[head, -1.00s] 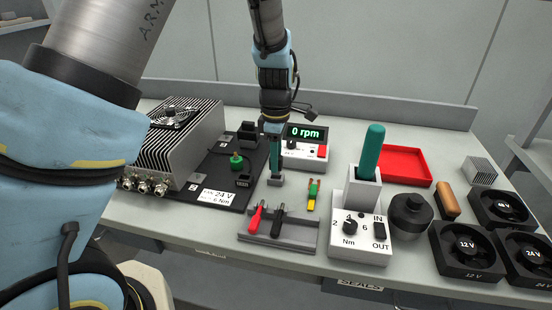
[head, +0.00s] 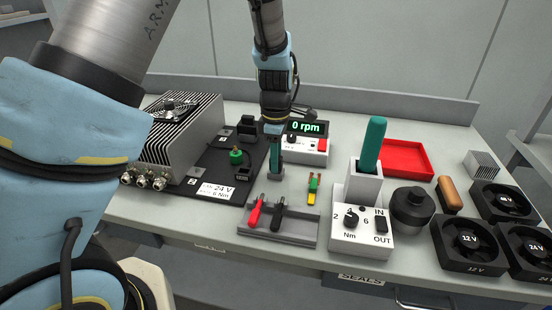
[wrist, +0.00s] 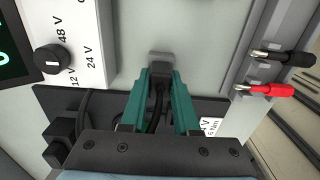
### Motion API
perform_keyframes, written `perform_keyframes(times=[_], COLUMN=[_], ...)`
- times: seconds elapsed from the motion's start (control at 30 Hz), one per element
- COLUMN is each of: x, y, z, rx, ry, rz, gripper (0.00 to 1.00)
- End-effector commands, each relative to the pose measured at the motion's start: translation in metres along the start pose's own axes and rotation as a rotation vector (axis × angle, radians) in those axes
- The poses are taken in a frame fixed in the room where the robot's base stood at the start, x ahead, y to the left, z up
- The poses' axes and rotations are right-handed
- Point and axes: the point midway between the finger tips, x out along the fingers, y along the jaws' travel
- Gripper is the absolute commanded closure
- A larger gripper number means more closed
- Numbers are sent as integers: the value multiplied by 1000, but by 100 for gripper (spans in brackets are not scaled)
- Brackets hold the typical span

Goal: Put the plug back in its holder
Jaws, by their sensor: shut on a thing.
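The plug (wrist: 159,92) is black with a black cable and sits between the two teal fingers of my gripper (wrist: 161,80) in the wrist view. In the head view my gripper (head: 275,172) points down at the grey holder (head: 273,181), to the right of the black board. The holder (wrist: 161,58) also shows just past the fingertips in the wrist view. The plug is hidden by the fingers in the head view. I cannot tell whether it is seated in the holder or just above it.
The black board (head: 222,180) with a green connector (head: 236,157) is at left. The rpm display box (head: 307,150) stands behind at right. A grey tray (head: 290,236) with red and black probes lies in front. A white torque box (head: 362,235) is at right.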

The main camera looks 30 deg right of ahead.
Motion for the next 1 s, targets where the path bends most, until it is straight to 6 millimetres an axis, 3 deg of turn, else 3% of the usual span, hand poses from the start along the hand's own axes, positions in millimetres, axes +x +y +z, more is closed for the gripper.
perform_keyframes(times=[0.07, 0.1, 0.4, 0.73, 1.0], x=[3, 2, 2, -3, -48], y=[0, 0, 0, 0, 2], z=[0, 0, 0, 0, 1], rx=[0, 0, 0, 1, 2], ry=[0, 0, 0, 0, -2], rz=[0, 0, 0, 1, 7], gripper=[100, 68, 36, 36, 36])
